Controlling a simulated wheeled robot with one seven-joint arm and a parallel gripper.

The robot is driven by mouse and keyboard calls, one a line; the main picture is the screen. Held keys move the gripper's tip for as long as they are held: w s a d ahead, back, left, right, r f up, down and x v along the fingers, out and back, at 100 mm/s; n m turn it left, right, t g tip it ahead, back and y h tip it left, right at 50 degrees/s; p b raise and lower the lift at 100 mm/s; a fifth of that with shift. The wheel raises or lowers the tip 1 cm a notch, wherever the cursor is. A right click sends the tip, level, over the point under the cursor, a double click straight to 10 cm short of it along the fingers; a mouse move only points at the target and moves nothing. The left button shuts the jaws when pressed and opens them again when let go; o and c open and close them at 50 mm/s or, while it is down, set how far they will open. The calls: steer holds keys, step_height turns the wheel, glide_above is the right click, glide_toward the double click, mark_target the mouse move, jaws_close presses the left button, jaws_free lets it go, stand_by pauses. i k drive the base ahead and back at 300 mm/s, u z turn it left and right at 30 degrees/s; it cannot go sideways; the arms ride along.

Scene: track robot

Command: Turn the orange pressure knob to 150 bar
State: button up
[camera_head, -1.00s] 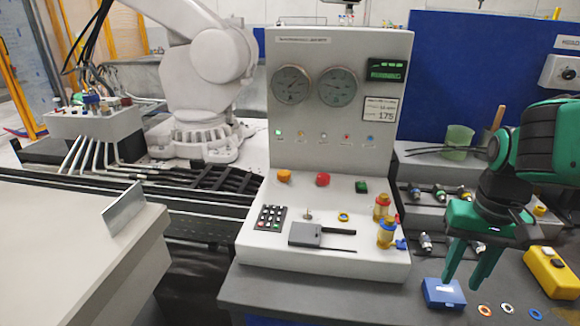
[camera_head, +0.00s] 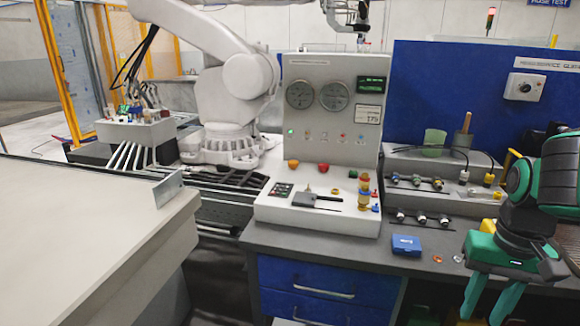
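The orange knob (camera_head: 293,165) sits at the left of a row on the white control console (camera_head: 320,220). A red knob (camera_head: 323,168) and a small green button (camera_head: 353,174) are to its right. Two round gauges (camera_head: 334,97) are on the upright panel above; their needles are too small to read. A dark display with green text (camera_head: 373,86) is at upper right, above a white label reading 175 (camera_head: 368,114). My gripper (camera_head: 482,313) is at lower right, well away from the knob, empty, with its green fingers pointing down and apart.
On the console stand a keypad (camera_head: 281,190), a grey block with a lever (camera_head: 307,199) and brass-and-red fittings (camera_head: 364,190). A blue box (camera_head: 406,245) lies on the dark bench between console and gripper. A light table (camera_head: 90,225) fills the left; a white robot arm (camera_head: 235,85) stands behind.

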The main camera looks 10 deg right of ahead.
mark_target(292, 164)
steer(key=u, duration=0.9)
steer(key=i, duration=0.6)
steer(key=z, duration=0.95)
